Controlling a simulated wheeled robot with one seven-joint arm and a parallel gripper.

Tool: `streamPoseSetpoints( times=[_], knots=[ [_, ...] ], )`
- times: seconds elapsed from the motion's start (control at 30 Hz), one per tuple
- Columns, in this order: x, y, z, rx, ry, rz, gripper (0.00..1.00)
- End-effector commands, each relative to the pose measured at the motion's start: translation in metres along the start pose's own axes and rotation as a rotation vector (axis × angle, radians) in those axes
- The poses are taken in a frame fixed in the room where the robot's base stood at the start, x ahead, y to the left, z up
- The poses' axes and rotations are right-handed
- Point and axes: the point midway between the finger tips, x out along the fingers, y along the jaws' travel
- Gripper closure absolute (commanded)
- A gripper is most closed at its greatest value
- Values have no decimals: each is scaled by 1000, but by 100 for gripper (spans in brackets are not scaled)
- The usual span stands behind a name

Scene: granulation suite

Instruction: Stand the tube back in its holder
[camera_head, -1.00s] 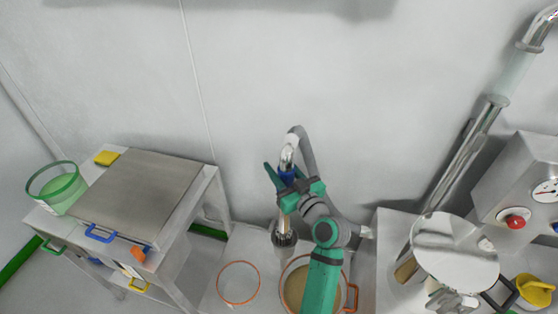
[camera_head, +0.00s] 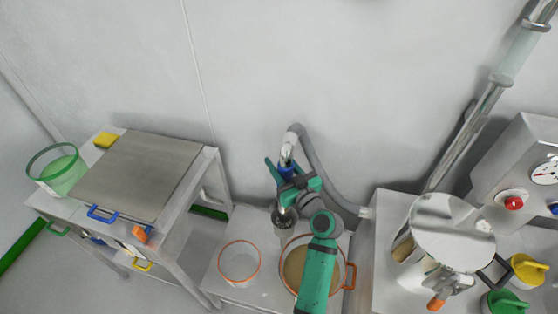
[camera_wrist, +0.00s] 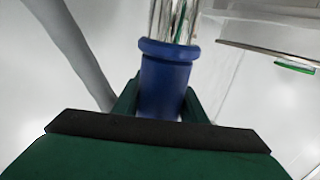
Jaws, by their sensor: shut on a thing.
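The tube (camera_head: 287,152) is a chrome pipe with a bent top, a blue collar and a grey hose at its upper end. My gripper (camera_head: 286,171) is shut on the blue collar, which also shows between the fingers in the wrist view (camera_wrist: 165,85). The tube looks roughly upright. A dark, round metal piece (camera_head: 284,217) is at its lower end, beside the large pan. A grey upright cylinder, perhaps the holder (camera_head: 279,230), shows just below it. My arm and gripper partly cover this area, and I cannot tell whether the tube's end is inside the holder.
An orange-rimmed pan of tan material (camera_head: 296,270) and an empty orange-rimmed bowl (camera_head: 239,262) stand on the low table. A steel-topped table (camera_head: 140,175) with a green-rimmed tub (camera_head: 57,170) is left. A machine with a gauge (camera_head: 520,180) stands right. The hose (camera_head: 325,190) runs behind my arm.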

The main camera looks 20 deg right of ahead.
Motion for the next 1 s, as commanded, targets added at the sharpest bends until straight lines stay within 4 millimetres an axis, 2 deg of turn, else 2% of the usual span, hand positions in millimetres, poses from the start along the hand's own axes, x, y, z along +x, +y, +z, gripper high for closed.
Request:
streamPoseSetpoints(
  times=[0.13,0.17,0.23,0.63,0.77,1.0],
  knots=[
    [0,0,-1,-1,2,0,100],
    [0,0,-1,-1,2,0,57],
    [0,0,-1,-1,2,0,40],
    [-6,0,1,0,-1,1,40],
    [-23,1,0,0,0,2,40],
    [-69,1,0,0,0,3,40]
  ],
)
